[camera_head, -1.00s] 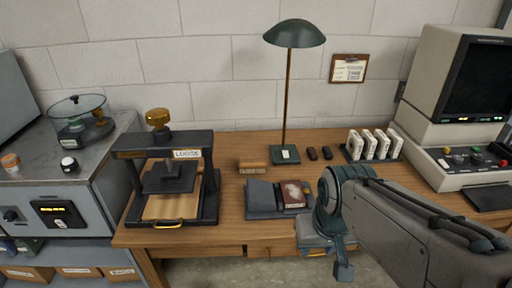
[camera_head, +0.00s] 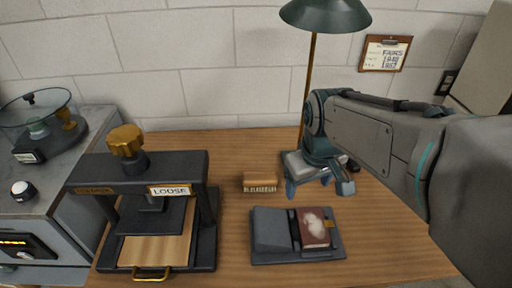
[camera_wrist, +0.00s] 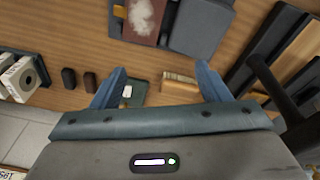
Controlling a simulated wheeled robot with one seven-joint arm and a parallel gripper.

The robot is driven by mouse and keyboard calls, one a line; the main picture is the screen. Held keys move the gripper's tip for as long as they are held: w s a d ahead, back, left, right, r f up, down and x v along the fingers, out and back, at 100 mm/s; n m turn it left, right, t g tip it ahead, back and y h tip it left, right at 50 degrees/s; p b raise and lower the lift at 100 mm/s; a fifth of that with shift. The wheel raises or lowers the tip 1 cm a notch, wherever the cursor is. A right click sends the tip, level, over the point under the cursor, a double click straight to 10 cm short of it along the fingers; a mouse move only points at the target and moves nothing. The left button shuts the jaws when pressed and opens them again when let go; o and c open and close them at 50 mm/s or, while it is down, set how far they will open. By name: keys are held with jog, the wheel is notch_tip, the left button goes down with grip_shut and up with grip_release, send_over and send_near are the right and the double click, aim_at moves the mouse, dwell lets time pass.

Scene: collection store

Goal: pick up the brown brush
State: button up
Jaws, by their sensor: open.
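The brown brush (camera_head: 260,182), a small wooden block with pale bristles along its lower front, lies on the wooden table (camera_head: 245,155) between the press and the lamp. It also shows in the wrist view (camera_wrist: 180,80), beyond and between my two blue fingers, nearer the right one. My gripper (camera_head: 308,188) is open and empty above the table, to the right of the brush in the head view. Its spread fingers also show in the wrist view (camera_wrist: 161,70). Nothing touches the brush that I can see.
A black press (camera_head: 200,190) labelled LOOSE stands left of the brush. A grey book cradle (camera_head: 290,258) holding a red-brown book (camera_head: 313,228) lies in front. A green lamp (camera_head: 325,14) stands behind my gripper. Two small dark blocks (camera_wrist: 90,82) lie beyond it.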

jog(key=w+a+f+n+g+b, duration=0.1)
jog(key=w+a+f+n+b, duration=0.2)
jog(key=w+n, duration=0.55)
jog(key=n+g+b, duration=0.1)
jog(key=n+b, duration=0.1)
jog(key=n, duration=0.3)
send_over(260, 176)
jog(key=f, duration=0.1)
notch_tip(260, 176, down, 9)
jog(key=shift+s+d+f+b, duration=0.1)
jog(key=shift+s+f+b, duration=0.05)
jog(key=shift+b, duration=0.45)
jog(key=shift+w+f+b, duration=0.2)
jog(key=shift+f+b, duration=0.15)
jog(key=shift+f, duration=2)
jog(key=c, duration=1.1)
